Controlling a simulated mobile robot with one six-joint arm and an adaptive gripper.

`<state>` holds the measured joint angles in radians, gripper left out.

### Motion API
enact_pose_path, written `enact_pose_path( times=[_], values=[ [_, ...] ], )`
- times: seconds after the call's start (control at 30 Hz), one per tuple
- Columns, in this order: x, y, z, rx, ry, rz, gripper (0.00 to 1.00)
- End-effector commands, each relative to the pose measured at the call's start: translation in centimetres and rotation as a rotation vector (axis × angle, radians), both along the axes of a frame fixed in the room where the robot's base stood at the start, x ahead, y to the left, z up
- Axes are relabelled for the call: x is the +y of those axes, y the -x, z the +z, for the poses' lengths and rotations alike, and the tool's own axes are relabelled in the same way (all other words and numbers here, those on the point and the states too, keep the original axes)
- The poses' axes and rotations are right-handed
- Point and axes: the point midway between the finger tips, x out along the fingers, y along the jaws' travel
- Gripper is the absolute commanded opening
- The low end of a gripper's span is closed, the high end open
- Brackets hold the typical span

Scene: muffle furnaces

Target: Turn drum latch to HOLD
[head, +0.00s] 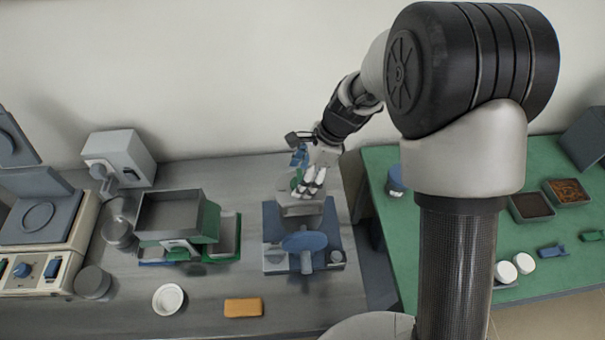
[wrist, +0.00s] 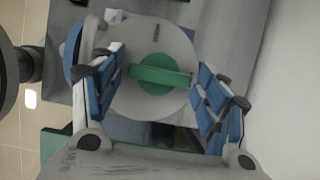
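The drum latch (wrist: 160,77) is a green bar on a round green hub, on the pale grey disc face (wrist: 152,42) of the drum. In the wrist view the bar lies nearly level, tilted slightly down to the right. My gripper (wrist: 160,65) is open, its blue-padded fingers on either side of the bar with gaps at both ends; I cannot tell its depth to the bar. A small dark mark near the disc's top is unreadable. In the head view my gripper (head: 309,183) is over the drum device (head: 270,222) with its blue base, and hides much of the drum.
A blue wheel (head: 303,241) is at the device's front. Left of it are a green-and-grey box unit (head: 178,215), a white dish (head: 168,299) and an orange block (head: 243,307). A green table (head: 440,255) is to the right. The grey bench front is mostly clear.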

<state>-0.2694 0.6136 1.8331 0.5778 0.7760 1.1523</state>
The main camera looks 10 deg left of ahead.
Motion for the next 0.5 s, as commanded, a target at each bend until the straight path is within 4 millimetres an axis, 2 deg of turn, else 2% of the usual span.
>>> enact_pose_path(
  times=[0.5],
  values=[
    [0.0, -0.01, 0.02, 0.0, 0.0, 0.0, 0.33]
  ],
)
